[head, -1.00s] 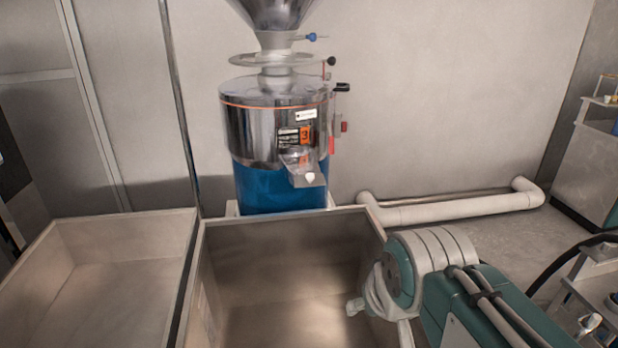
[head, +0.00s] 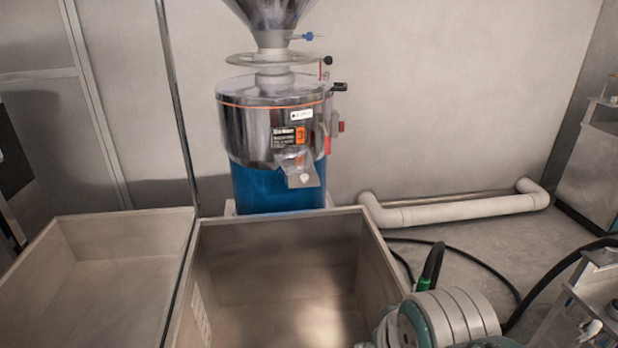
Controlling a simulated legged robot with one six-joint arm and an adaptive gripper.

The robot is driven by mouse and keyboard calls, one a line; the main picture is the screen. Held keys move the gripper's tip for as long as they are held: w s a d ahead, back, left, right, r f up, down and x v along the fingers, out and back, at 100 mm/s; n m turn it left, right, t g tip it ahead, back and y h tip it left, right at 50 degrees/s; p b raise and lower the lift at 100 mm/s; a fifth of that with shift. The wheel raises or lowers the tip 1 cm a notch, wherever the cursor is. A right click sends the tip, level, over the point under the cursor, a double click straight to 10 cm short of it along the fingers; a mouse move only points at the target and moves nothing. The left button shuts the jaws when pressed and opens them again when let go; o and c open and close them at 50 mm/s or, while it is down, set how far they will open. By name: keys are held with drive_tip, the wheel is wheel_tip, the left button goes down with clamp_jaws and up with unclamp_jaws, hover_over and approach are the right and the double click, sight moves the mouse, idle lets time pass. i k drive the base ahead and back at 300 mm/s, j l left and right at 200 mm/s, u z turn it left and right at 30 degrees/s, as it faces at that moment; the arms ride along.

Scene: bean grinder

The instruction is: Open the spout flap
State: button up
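The grinder (head: 262,130) stands against the back wall, with a shiny metal drum above a blue base. Its spout (head: 293,160) sticks out at the front of the drum. The spout flap (head: 302,178) is a small grey plate with a white knob at the spout's lower end, and it looks closed. My arm shows at the lower right, below and to the right of the spout and well apart from it. My gripper is not clearly visible; the frame's bottom edge cuts off the arm's end.
An open bin (head: 204,240) stands in front of the grinder, below the spout. A second open bin (head: 62,228) is to its left. A pale pipe (head: 455,212) runs along the wall at right. Black cables (head: 470,258) lie on the floor. The space before the spout is clear.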

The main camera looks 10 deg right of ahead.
sight(304, 180)
drive_tip(key=l+u, duration=0.35)
drive_tip(key=l, duration=1.1)
